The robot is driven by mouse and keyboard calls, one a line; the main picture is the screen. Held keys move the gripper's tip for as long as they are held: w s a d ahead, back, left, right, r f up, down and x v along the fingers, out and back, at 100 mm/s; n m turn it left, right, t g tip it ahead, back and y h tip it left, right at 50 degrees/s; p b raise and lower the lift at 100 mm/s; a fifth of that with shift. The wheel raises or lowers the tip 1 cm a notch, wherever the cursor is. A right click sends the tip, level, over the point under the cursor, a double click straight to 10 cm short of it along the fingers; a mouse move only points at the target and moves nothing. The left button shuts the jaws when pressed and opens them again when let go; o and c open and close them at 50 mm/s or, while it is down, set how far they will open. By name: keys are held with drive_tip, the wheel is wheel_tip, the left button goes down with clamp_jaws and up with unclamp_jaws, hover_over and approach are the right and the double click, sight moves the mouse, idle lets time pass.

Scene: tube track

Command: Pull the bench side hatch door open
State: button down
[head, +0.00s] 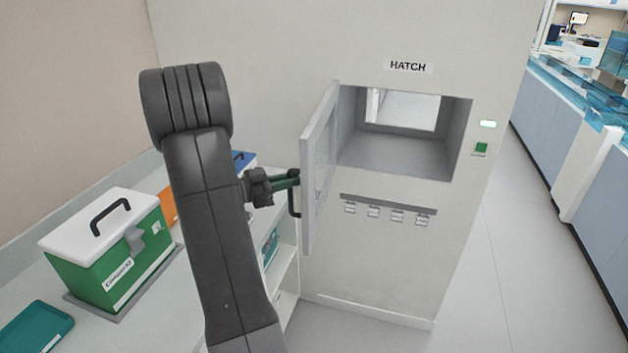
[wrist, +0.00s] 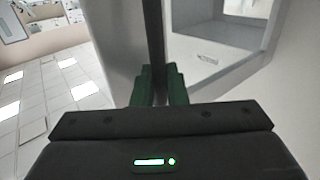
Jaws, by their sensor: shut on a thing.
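The hatch door (head: 319,170) stands swung open to the left of the hatch opening (head: 400,150) in the white wall. Its dark bar handle (head: 294,203) is on the door's outer face. My gripper (head: 294,181) is at the handle, with its green fingers shut on it. In the wrist view the handle (wrist: 154,40) runs upright between the green fingers (wrist: 157,88), with the pale door (wrist: 112,45) behind. The hatch inside looks empty, and a bright window shows at its back. My arm hides part of the bench.
A green box with a white lid (head: 110,245) and a teal tray (head: 35,330) sit on the left bench (head: 130,325). Shelves (head: 285,265) are below the door. Hooks (head: 385,210) are under the opening. The floor (head: 490,270) at right is clear.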

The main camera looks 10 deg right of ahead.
drive_tip(key=shift+w+a+r+m+g+p, duration=0.1)
drive_tip(key=shift+w+a+m+g, duration=0.2)
drive_tip(key=shift+w+a, duration=0.35)
drive_tip(key=shift+w+a+f+m+g+p, duration=0.15)
drive_tip(key=shift+w+a+g, duration=0.3)
drive_tip(key=shift+a, duration=0.35)
drive_tip(key=shift+w+a+r+m+g+p, duration=0.15)
drive_tip(key=shift+w+a+m+g, duration=0.15)
drive_tip(key=shift+w+a, duration=0.3)
drive_tip(key=shift+s+a, duration=0.1)
drive_tip(key=c, duration=1.6)
unclamp_jaws()
drive_tip(key=shift+o, duration=0.2)
drive_tip(key=a+b, duration=0.3)
drive_tip(key=a, duration=0.9)
drive_tip(key=shift+s, duration=0.15)
drive_tip(key=shift+d, duration=0.1)
